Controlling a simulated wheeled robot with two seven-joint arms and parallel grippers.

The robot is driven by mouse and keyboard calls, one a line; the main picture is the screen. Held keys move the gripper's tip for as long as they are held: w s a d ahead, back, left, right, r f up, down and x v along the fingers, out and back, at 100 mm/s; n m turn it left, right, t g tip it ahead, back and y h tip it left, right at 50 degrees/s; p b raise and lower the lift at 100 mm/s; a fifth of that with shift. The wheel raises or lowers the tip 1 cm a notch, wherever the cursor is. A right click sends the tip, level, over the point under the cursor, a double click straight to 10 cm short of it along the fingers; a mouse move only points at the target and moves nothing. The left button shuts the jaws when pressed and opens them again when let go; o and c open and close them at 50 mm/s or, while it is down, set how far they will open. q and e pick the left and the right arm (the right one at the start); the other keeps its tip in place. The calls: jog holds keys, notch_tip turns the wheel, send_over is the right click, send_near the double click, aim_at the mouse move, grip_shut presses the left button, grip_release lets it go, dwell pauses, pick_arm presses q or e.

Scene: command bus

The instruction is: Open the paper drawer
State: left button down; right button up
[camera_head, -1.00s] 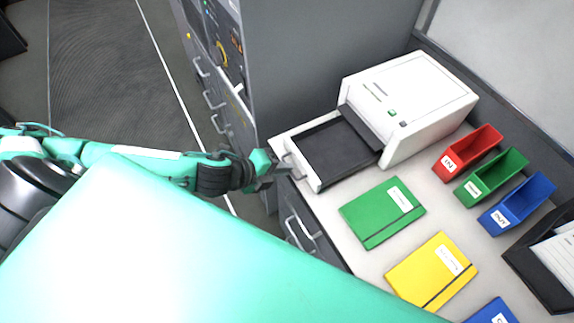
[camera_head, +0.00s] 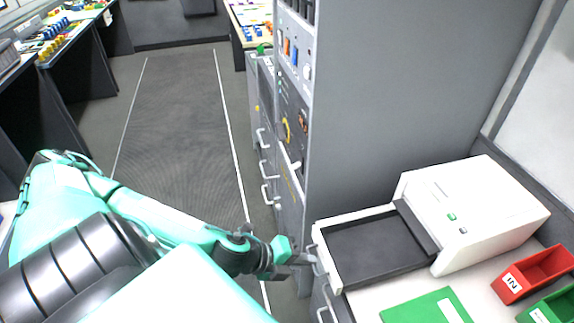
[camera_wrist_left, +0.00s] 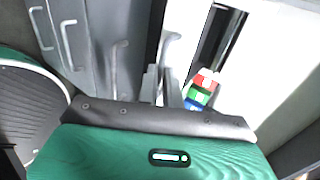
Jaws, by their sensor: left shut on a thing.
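The white printer (camera_head: 490,205) stands on the desk at the right in the head view. Its paper drawer (camera_head: 375,250) is pulled out toward the left, and its dark, empty inside shows. The drawer handle (camera_head: 318,260) is a grey bar on the drawer's left front. My left gripper (camera_head: 302,259) is shut on this handle, at the desk's left edge. In the left wrist view the narrow fingers (camera_wrist_left: 161,84) are at the curved handle (camera_wrist_left: 169,46), beside a white surface. The exact finger contact is small and partly hidden. My right gripper is not in view.
A green notebook (camera_head: 430,308) lies in front of the printer. A red bin (camera_head: 532,272) and a green bin (camera_head: 552,308) stand to its right. A tall grey cabinet (camera_head: 400,90) rises behind. The floor aisle (camera_head: 175,130) at the left is clear.

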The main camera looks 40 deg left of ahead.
pick_arm(q)
jog(key=s+a+b, duration=0.2)
jog(key=s, duration=0.1)
jog(key=shift+s+a+f, duration=0.1)
jog(key=shift+s+a, duration=0.05)
jog(key=shift+s, duration=0.15)
jog(key=c, duration=1.6)
grip_release()
jog(key=shift+w, duration=0.1)
jog(key=shift+c, duration=0.2)
